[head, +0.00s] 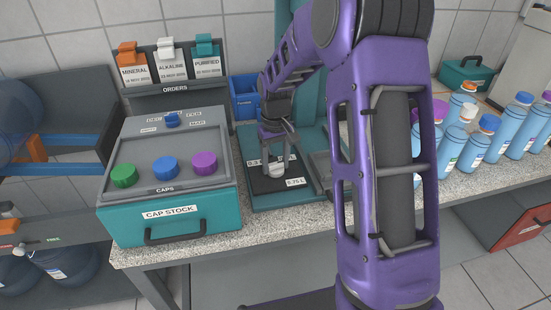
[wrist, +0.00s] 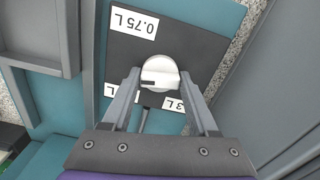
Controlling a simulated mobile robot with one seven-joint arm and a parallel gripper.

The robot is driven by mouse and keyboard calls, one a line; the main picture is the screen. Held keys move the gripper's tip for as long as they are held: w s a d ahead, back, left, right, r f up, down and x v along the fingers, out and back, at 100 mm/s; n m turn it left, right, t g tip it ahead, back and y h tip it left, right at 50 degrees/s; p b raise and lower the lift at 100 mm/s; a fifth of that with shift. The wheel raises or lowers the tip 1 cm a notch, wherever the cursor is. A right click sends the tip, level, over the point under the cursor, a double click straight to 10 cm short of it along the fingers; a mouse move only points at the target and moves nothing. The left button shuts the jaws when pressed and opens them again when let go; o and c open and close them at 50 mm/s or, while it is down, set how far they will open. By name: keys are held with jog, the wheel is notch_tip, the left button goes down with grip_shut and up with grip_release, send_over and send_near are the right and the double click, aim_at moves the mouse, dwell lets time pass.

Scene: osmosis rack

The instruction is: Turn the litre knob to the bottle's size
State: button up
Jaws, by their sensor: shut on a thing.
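The litre knob (wrist: 162,70) is a round white knob on a dark plate (wrist: 190,50) in the wrist view. A dark mark shows on its face, toward the lower left. My gripper (wrist: 160,80) is shut on the knob, one finger on each side. Two other labels are partly hidden by the fingers; one ends in "3 L" (wrist: 174,103). In the head view my gripper (head: 279,158) is down at the plate, with a label reading about 0.25 L (head: 295,182) in front.
The teal cap stock box (head: 118,218), with green, blue and purple caps on top, stands left of the plate. An order rack (head: 172,88) is behind it. Several blue bottles (head: 472,148) stand on the right counter. My arm hides part of the middle.

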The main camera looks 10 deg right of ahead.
aim_at(275, 163)
jog(key=n+p, duration=0.2)
jog(key=n, duration=0.4)
jog(key=shift+r, duration=0.1)
jog(key=shift+n, duration=0.4)
dwell(0.3)
jog(key=o, duration=1.4)
notch_tip(275, 163, up, 17)
jog(key=shift+r+p, duration=0.15)
jog(key=shift+p, duration=0.9)
